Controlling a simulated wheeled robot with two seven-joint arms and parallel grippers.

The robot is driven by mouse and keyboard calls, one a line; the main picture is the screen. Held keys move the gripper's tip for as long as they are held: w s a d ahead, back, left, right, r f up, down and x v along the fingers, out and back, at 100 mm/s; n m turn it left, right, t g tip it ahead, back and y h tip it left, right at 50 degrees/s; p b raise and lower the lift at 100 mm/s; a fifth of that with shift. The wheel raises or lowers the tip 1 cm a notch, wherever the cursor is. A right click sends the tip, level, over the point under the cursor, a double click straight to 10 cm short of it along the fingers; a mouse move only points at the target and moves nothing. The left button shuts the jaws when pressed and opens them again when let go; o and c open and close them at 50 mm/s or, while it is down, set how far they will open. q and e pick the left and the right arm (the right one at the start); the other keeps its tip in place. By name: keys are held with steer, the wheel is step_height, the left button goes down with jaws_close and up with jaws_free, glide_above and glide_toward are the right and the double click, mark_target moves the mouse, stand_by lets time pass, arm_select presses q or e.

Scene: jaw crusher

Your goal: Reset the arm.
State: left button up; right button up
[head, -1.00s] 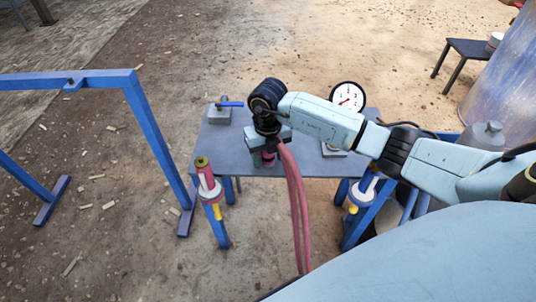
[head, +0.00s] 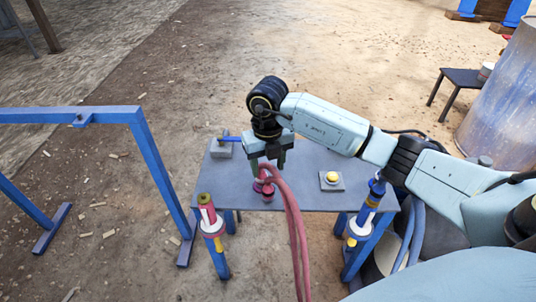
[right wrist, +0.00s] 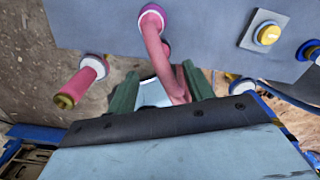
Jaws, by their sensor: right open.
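My right gripper (head: 268,166) hangs above the middle of the blue-grey table (head: 225,180), its green fingers apart and pointing down. In the right wrist view the open fingers (right wrist: 161,88) show with a pink hose (right wrist: 158,50) running between or just beyond them; I cannot tell which. The hose (head: 292,220) ends at a pink coupling (head: 266,190) on the table, just below the fingers; the coupling also shows in the right wrist view (right wrist: 152,16). My right arm reaches in from the right. My left gripper is out of view.
A yellow button (head: 332,178) on a grey plate sits right of the hose. A blue-handled valve (head: 222,147) sits at the table's back left. A red-pink fitting (head: 207,209) stands at the front left corner. A blue frame (head: 150,165) stands at left.

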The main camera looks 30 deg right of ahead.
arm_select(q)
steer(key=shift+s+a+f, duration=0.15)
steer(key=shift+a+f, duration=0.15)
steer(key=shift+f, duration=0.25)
arm_select(e)
steer(key=shift+r, duration=0.9)
